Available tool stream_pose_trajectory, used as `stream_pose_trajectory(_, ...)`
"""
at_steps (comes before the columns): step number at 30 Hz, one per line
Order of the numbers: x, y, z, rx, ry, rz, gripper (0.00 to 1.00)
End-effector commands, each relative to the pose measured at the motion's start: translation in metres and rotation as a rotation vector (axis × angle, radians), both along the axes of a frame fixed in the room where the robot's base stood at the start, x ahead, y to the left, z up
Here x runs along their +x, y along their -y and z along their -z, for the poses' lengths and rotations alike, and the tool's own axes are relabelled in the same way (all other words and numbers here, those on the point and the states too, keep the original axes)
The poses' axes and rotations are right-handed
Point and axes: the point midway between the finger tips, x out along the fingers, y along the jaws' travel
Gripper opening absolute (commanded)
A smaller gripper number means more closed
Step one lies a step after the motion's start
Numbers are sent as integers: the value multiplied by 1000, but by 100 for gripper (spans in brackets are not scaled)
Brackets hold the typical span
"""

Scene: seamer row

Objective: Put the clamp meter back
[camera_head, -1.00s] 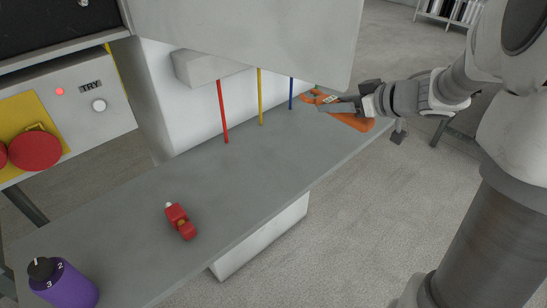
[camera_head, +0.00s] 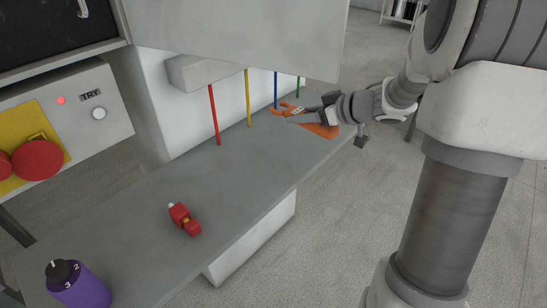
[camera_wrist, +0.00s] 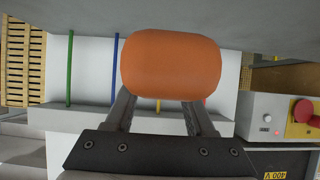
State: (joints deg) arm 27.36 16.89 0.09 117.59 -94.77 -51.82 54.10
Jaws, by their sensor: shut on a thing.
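The orange clamp meter (camera_head: 323,130) is at the far end of the grey bench (camera_head: 245,185), near the feet of the coloured rods. Its open-looking clamp end points left, toward the blue rod. My gripper (camera_head: 306,119) is shut on it, reaching in from the right. I cannot tell whether the meter touches the bench or hangs just above it. In the wrist view the rounded orange end of the meter (camera_wrist: 170,65) sits between and beyond the two fingers of my gripper (camera_wrist: 158,108) and hides what lies behind it.
Red (camera_head: 214,115), yellow (camera_head: 248,98), blue (camera_head: 276,90) and green (camera_head: 299,87) rods stand below a grey overhanging housing (camera_head: 240,35). A red device (camera_head: 184,219) and a purple bottle (camera_head: 80,287) are on the near bench. The bench middle is clear.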

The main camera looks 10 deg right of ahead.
Motion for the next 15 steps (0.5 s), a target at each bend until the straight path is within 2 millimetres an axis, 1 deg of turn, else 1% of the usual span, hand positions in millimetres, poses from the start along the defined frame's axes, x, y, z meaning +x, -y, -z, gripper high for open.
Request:
stream_pose_trajectory(1,-3,-13,14,0,0,-4,0)
stream_pose_trajectory(6,-7,-51,37,0,2,-4,0)
stream_pose_trajectory(10,-9,-70,46,0,2,-2,0)
stream_pose_trajectory(12,-10,-75,48,-1,2,-1,0)
stream_pose_trajectory(15,-11,-78,49,0,1,1,0)
